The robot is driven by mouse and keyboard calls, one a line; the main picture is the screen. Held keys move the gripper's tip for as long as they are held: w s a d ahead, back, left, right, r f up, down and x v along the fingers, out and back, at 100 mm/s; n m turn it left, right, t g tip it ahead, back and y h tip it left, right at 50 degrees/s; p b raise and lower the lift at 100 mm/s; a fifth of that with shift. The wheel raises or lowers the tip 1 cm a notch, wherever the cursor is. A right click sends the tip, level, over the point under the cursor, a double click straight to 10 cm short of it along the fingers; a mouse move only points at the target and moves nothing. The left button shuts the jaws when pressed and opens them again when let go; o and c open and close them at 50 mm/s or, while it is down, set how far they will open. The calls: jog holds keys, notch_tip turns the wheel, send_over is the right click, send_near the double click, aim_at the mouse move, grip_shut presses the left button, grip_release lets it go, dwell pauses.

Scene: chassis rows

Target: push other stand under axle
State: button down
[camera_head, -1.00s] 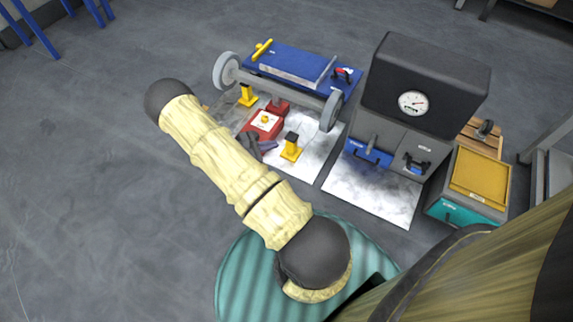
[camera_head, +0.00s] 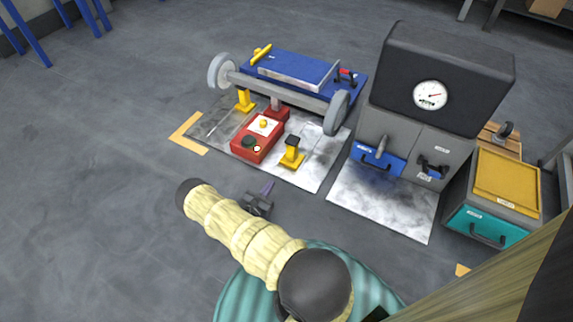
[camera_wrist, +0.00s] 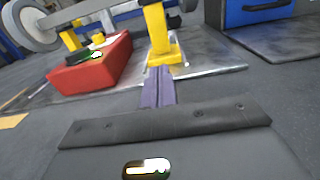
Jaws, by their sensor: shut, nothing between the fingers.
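The right yellow stand (camera_head: 292,153) has a black top and stands upright on the mat in front of the grey axle (camera_head: 285,92), apart from it. The left yellow stand (camera_head: 244,100) is at the axle's left end, its top close to the bar. My gripper (camera_head: 266,190) is shut and empty, low in front of the mat. In the wrist view its purple fingers (camera_wrist: 159,88) point at the base of the right stand (camera_wrist: 161,35); whether they touch it I cannot tell there, but the head view shows a gap.
A red jack (camera_head: 258,138) lies between the stands, left of the right stand. The axle's wheels (camera_head: 337,112) bound it at both ends. A grey cabinet with a gauge (camera_head: 430,95) stands to the right. The floor left of the mat is clear.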

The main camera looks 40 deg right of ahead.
jog(key=shift+d, duration=0.1)
jog(key=b, duration=0.9)
send_near(291, 156)
jog(key=x, duration=0.5)
jog(key=shift+w+f, duration=0.1)
jog(key=shift+f, duration=0.3)
jog(key=shift+b+x, duration=0.35)
jog(key=shift+x, duration=0.5)
jog(key=shift+r, duration=0.2)
